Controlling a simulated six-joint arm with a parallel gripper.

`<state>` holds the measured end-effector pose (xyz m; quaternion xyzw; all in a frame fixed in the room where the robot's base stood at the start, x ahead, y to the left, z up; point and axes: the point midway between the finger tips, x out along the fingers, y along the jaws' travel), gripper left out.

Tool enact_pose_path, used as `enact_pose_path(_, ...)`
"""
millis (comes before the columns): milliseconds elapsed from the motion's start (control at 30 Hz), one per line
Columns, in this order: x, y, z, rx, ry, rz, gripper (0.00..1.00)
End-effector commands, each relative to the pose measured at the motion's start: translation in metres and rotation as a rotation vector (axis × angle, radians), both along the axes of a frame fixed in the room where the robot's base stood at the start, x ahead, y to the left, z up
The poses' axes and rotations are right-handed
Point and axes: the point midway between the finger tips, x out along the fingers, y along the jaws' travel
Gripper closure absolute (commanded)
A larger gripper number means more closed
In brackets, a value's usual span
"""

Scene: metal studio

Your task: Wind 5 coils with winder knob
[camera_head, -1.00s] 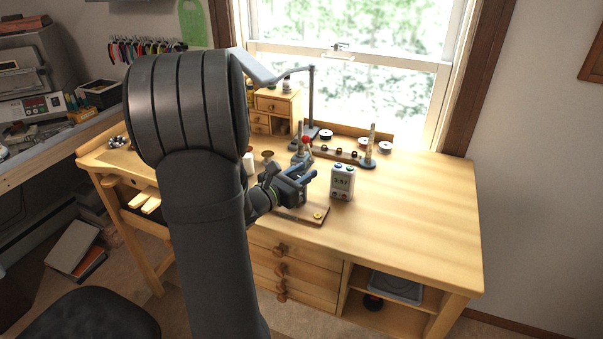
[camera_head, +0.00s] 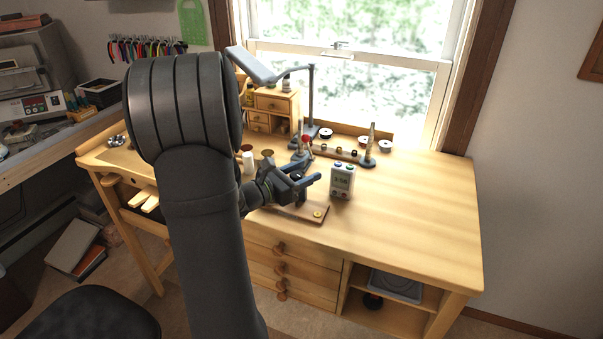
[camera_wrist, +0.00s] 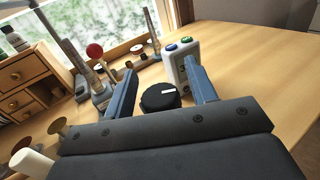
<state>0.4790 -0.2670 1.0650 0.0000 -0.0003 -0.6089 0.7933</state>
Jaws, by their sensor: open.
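The winder knob (camera_wrist: 160,97), a round black knob with a white mark on top, shows in the wrist view between the two blue fingers of my gripper (camera_wrist: 160,72). The fingers are spread, with room on both sides of the knob. In the head view my gripper (camera_head: 312,171) is over the wooden winder base (camera_head: 302,213), which has a yellow button (camera_head: 317,214) at its near right corner. My gripper hides most of the winder there. A white counter box (camera_head: 342,181) with a small display, a green button and a blue button stands just right of my gripper.
A red ball-topped lever (camera_head: 307,140) and a tapered post (camera_head: 370,145) stand behind. Several spools (camera_head: 326,134) sit near the window. A white cylinder (camera_head: 248,163) is left of my gripper. A small drawer cabinet (camera_head: 272,106) stands at the back. The right of the bench is clear.

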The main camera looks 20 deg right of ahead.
Motion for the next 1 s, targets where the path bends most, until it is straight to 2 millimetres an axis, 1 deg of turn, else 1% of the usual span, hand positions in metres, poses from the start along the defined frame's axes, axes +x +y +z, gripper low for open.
enact_pose_path(133,-0.001,0.005,0.000,0.001,0.000,0.001,0.48)
enact_pose_path(267,-0.005,0.021,0.000,0.000,0.000,0.004,0.48)
enact_pose_path(700,-0.026,0.102,0.000,0.000,0.000,0.006,0.48)
enact_pose_path(900,-0.035,0.135,0.000,0.000,0.000,0.004,0.48)
enact_pose_path(1000,-0.039,0.149,0.000,0.001,0.000,0.004,0.48)
